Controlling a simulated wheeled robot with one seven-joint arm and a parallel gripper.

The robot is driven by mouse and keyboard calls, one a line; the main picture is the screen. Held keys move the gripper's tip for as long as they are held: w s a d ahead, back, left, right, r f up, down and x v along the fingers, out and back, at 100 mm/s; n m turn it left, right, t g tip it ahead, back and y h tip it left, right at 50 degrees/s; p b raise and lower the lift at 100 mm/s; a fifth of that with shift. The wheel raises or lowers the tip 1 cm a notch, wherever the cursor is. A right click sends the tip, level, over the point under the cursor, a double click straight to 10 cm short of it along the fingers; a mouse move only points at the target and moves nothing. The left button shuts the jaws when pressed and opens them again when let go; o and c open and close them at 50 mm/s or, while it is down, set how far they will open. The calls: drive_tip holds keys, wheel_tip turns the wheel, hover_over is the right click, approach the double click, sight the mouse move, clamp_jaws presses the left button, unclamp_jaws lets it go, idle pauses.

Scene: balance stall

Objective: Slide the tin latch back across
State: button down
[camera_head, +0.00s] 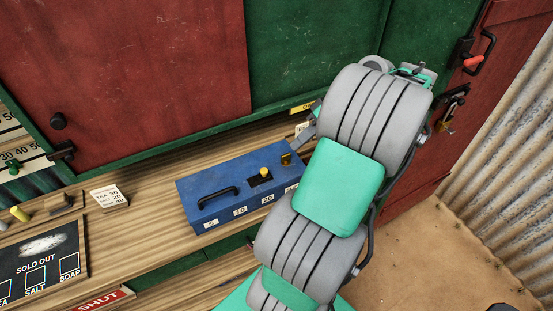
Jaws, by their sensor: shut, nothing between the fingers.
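The blue tin (222,189) stands on the wooden counter, with a black handle (218,197) and number labels on its front. A small brass latch (286,159) sits at the back right of its lid. A yellow knob (265,173) stands in a dark opening beside it. My gripper (299,141) is just behind and above the latch, mostly hidden by my own arm. The little that shows is shut and looks empty. I cannot tell whether it touches the latch. My arm also hides the tin's right end.
A price card (109,197) and a slate marked SOLD OUT (40,262) are on the counter's left. A red SHUT sign (100,301) is at the front edge. Red and green panels (130,75) rise behind.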

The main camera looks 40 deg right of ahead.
drive_tip(key=b, duration=0.2)
hover_over(276, 173)
wheel_tip(276, 173, down, 8)
drive_tip(key=shift+d, duration=0.1)
